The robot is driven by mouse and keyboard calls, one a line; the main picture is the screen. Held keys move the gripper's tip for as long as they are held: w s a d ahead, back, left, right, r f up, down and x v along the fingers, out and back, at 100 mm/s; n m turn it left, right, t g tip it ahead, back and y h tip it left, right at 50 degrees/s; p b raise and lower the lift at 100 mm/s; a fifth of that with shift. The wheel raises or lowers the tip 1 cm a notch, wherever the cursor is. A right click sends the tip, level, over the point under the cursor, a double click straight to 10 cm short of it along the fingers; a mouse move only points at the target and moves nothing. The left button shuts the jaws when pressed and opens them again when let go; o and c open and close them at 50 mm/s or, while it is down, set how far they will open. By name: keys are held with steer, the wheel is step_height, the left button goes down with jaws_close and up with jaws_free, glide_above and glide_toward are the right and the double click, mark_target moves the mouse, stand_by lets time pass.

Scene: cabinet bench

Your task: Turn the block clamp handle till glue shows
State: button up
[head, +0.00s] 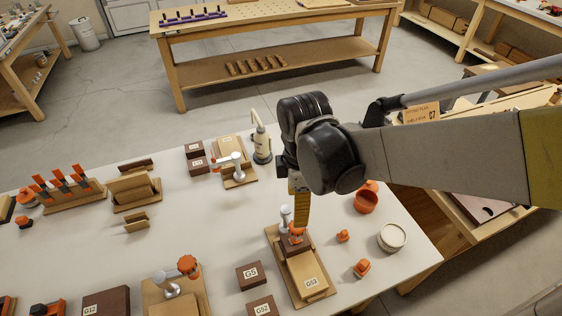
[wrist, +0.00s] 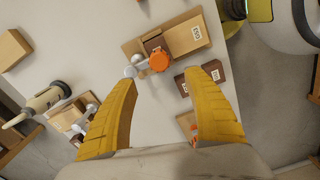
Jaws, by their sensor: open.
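The block clamp (head: 308,283), a wooden board carrying a pale block labelled G53, lies near the front of the bench. Its orange handle (head: 296,235) stands beside a white post (head: 285,217). My gripper (head: 299,226) hangs over the handle, pointing down, its yellow fingers partly overlapping in the head view. In the wrist view the orange handle (wrist: 159,61) shows between the tips of my open gripper (wrist: 170,75), with the white post close to the left finger. I cannot tell whether the fingers touch anything. No glue can be made out at the block joint.
Dark blocks (head: 250,274) lie left of the clamp. A second clamp (head: 178,292) with an orange handle stands further left. A glue bottle (head: 262,146) and another clamp (head: 232,165) stand behind. An orange cup (head: 366,201) and a round pale tub (head: 391,237) are to the right.

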mark_target(297, 229)
step_height(297, 229, down, 10)
steer(key=b, duration=0.4)
steer(key=shift+d+f, duration=0.1)
steer(key=shift+f, duration=0.05)
steer(key=c, duration=1.2)
